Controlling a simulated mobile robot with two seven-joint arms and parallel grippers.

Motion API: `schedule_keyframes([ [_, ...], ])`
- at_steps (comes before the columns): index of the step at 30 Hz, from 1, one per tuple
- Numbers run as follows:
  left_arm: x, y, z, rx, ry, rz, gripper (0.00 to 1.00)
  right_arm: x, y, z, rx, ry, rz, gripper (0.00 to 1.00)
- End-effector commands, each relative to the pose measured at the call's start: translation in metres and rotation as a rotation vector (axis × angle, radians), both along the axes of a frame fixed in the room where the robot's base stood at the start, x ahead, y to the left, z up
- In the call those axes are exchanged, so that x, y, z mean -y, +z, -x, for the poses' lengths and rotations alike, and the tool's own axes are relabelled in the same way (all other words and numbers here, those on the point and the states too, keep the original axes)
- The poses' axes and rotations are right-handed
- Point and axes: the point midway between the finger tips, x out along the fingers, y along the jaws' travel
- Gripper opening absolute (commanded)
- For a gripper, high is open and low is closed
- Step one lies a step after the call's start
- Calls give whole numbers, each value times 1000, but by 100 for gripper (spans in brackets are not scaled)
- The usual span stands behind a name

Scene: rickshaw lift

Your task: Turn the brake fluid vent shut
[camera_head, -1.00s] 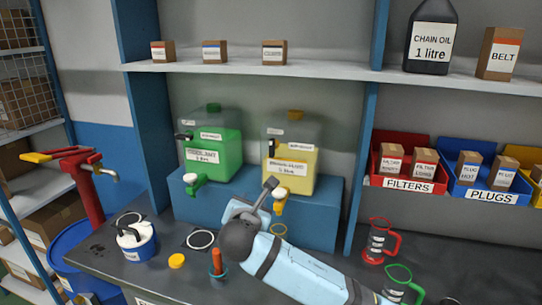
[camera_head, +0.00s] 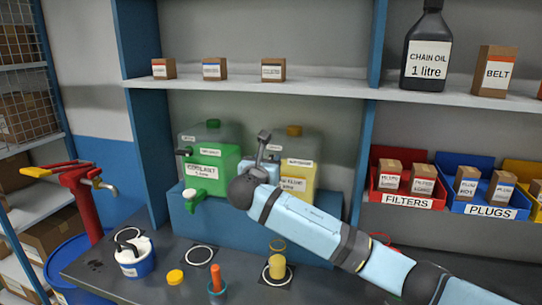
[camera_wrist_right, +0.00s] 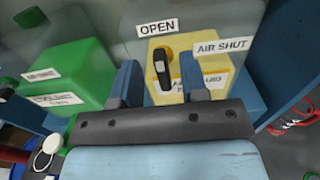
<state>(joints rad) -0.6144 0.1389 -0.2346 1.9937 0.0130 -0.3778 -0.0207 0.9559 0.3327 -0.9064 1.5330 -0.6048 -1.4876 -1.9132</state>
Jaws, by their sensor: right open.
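The yellow brake fluid container (camera_head: 308,176) stands on the blue block, partly hidden behind my right gripper (camera_head: 264,150). In the right wrist view its vent is a black lever (camera_wrist_right: 164,72) on a yellow pivot, hanging roughly downward. An "OPEN" label (camera_wrist_right: 158,28) is above the lever and an "AIR SHUT" label (camera_wrist_right: 222,46) is to its right. My right gripper is open, with the lever between its two blue fingers (camera_wrist_right: 160,82) in the picture. I cannot tell whether a finger touches it. My left gripper is not in view.
The green coolant container (camera_head: 228,165) stands left of the gripper. A yellow jug (camera_head: 278,268) stands on a ringed mat below my right arm. A blue-white pot (camera_head: 133,255) and an orange-handled tool (camera_head: 216,278) are on the bench. A shelf (camera_head: 330,88) runs above.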

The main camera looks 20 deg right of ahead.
Motion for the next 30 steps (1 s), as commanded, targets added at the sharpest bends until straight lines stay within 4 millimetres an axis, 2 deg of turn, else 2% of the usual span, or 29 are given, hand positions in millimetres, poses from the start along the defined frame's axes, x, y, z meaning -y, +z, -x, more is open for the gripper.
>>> schedule_keyframes([
  [6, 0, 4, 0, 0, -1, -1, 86, 14, 1, -21, -1, -1, 1, 40],
  [17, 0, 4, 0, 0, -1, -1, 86, 17, 0, -25, 0, 0, -1, 40],
  [22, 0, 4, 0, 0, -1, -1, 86, 17, 0, -25, 0, 0, -1, 4],
  [23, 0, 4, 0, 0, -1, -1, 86, 17, 0, -25, -1, 0, -1, 0],
  [30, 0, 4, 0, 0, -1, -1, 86, 17, -1, -25, 4, 0, -8, 0],
])
